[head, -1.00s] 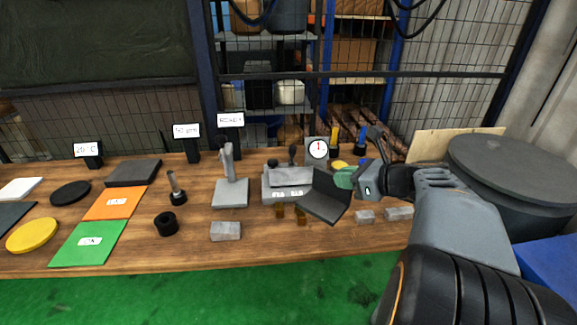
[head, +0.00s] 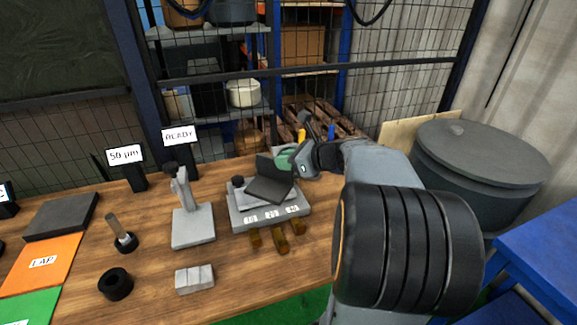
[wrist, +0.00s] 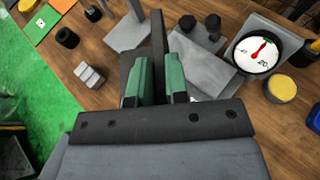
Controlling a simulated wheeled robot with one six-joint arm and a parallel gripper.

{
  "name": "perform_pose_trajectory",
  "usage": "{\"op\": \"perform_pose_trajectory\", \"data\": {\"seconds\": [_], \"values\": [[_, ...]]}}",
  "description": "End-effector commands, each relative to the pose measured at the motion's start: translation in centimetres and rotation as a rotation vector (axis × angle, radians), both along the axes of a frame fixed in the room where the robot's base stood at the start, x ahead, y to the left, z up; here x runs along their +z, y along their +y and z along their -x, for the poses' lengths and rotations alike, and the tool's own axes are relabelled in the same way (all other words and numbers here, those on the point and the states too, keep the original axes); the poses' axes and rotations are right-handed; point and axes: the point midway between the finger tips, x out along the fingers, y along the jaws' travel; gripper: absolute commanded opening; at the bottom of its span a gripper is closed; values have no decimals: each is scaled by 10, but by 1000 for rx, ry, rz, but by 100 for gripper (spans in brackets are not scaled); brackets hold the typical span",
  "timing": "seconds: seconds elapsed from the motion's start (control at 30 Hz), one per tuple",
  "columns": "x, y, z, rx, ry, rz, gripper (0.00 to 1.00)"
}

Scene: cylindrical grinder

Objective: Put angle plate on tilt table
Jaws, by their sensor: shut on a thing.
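The dark L-shaped angle plate (head: 268,190) is held by my gripper (head: 288,160), whose green fingers are shut on its upright leg. Its other leg lies over the top of the grey tilt table (head: 265,218); I cannot tell whether it touches. In the wrist view the plate's upright leg (wrist: 158,45) stands between the green fingertips (wrist: 158,82). The tilt table's grey top (wrist: 200,70) shows just right of it. The table has white labels on its front and brass-coloured parts in front of it. The fingers hide part of the plate.
A grey stand (head: 193,222) is left of the tilt table, with a stepped grey block (head: 194,279) in front. A black ring (head: 115,284) lies farther left. A dial gauge (wrist: 258,50) and yellow knob (wrist: 281,88) are close by on the right in the wrist view.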

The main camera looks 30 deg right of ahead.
Motion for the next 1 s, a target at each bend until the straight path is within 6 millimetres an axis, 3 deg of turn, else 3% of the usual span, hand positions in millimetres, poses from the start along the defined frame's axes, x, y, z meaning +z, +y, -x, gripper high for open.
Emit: {"op": "perform_pose_trajectory", "data": {"seconds": [0.2, 0.4, 0.87, 1.0], "values": [[-18, 0, -47, 2, -5, -3, 0], [-46, -1, -69, -1, -5, -3, 0], [-69, -2, -88, -4, -7, -3, 0], [-84, -2, -94, -4, -5, -3, 0]]}}
